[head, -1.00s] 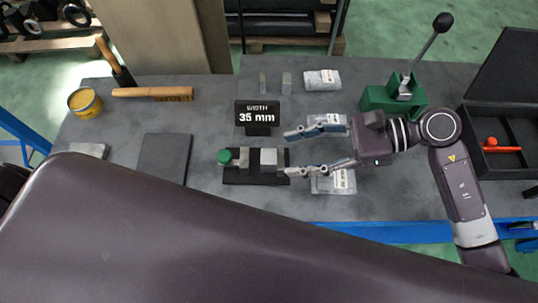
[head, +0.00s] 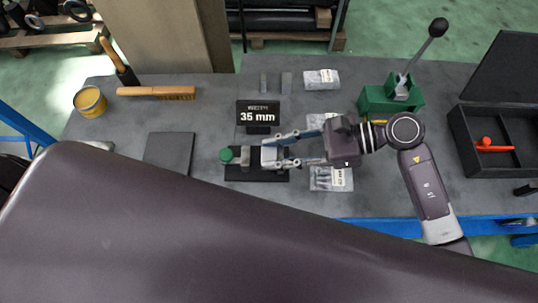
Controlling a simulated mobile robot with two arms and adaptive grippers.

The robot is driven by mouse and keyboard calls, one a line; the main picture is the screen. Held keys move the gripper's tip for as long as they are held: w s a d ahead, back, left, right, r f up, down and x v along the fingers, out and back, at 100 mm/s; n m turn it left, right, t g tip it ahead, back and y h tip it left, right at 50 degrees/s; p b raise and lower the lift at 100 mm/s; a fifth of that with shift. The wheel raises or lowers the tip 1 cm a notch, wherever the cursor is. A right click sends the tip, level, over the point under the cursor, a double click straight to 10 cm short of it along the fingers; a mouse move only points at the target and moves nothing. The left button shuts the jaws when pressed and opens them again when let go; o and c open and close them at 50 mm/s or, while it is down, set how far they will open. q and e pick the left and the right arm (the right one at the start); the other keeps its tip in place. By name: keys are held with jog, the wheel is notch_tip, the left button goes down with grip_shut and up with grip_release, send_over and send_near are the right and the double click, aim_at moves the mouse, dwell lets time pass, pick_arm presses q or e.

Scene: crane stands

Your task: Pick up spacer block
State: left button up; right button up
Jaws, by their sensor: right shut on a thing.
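The spacer block (head: 269,154), a small light grey block, sits at the right of a black fixture (head: 240,175) with a green knob (head: 226,154) at its left end. My right gripper (head: 267,153) reaches in from the right. Its two fingers lie on the far and near sides of the block and are shut on it. The block still appears to be down at the fixture; any gap beneath it cannot be seen. My left gripper is not in view.
A black sign reading 35 mm (head: 258,114) stands just behind the fixture. Two grey upright pieces (head: 286,83) and labelled bags (head: 331,179) are nearby. A green lever press (head: 388,100) and a black open box (head: 495,160) stand right. A dark plate (head: 168,152) lies left.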

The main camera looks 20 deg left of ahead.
grip_shut()
jog(key=shift+r, duration=0.1)
jog(key=shift+r, duration=0.55)
notch_tip(320, 180, up, 19)
jog(key=b, duration=0.3)
